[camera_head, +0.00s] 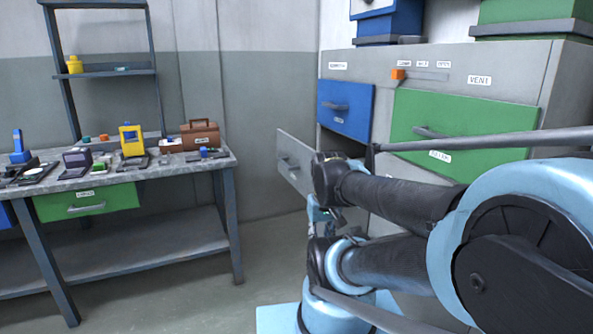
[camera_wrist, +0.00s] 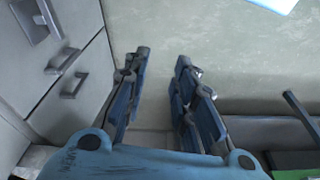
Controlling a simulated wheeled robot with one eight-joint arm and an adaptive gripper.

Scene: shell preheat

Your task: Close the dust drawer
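A grey front panel (camera_head: 295,160) with a handle stands out from the left side of the cabinet in the head view, with a dark opening (camera_head: 338,143) behind it. It looks like an open drawer, but I cannot read a label naming it the dust drawer. In the wrist view, my gripper (camera_wrist: 162,62) is open and empty, its two blue fingers apart above the floor. A grey front with handles (camera_wrist: 72,86) is to its left, apart from the fingers. In the head view my arm hides most of the gripper and the lower cabinet.
The grey cabinet (camera_head: 510,65) also has a blue drawer (camera_head: 345,108) and a wide green drawer (camera_head: 450,128). A workbench (camera_head: 180,168) with tools and a brown toolbox (camera_head: 200,135) stands at left. Bare floor (camera_head: 262,255) lies between bench and cabinet.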

